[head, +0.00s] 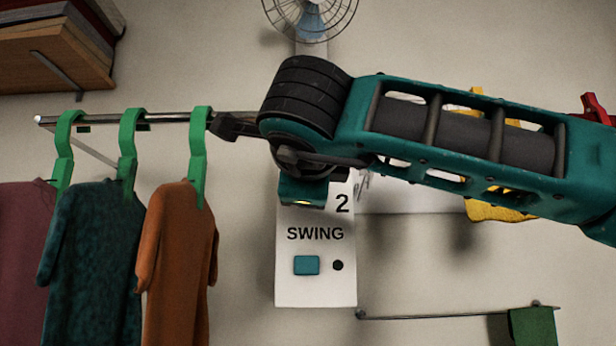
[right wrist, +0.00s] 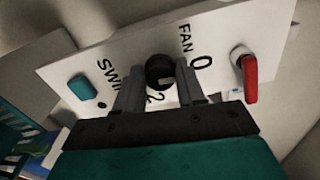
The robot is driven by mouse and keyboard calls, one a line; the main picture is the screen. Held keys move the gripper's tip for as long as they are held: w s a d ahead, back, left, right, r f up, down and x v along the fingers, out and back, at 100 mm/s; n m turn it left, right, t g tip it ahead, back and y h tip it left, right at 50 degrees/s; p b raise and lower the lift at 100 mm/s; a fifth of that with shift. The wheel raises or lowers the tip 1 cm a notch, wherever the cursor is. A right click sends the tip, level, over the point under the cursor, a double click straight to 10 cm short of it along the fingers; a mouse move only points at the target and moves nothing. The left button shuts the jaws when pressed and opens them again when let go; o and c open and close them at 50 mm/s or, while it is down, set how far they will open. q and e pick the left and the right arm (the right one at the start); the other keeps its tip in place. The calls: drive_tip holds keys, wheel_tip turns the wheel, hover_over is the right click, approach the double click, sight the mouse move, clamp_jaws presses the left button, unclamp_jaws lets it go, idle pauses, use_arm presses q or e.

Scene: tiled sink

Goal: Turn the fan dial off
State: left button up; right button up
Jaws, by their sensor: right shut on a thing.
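The white control panel (head: 290,289) hangs on the wall at the middle of the head view. It shows "SWING", a "2", a teal button (head: 306,265) and a small black dot. My right arm covers its upper part, so the dial is hidden there. In the right wrist view the round black fan dial (right wrist: 158,66) sits on the panel (right wrist: 222,38), between the marks "0" and "2", near the word "FAN". My right gripper (right wrist: 160,83) is shut on the dial, one finger on each side. The dial's exact pointing is hard to read. My left gripper is out of view.
A wall fan (head: 312,20) is above the panel. Clothes on green hangers (head: 128,150) hang from a metal rail at the left, close to my arm. A red switch (right wrist: 250,78) is beside the dial. A towel bar (head: 440,317) is at the lower right.

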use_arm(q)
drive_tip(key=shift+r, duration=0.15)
use_arm(e)
drive_tip(key=shift+r+n, duration=0.1)
drive_tip(key=shift+n, duration=0.4)
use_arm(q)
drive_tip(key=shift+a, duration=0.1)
use_arm(e)
drive_tip(key=o, duration=1)
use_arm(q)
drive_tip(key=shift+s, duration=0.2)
use_arm(e)
drive_tip(key=shift+s, duration=0.15)
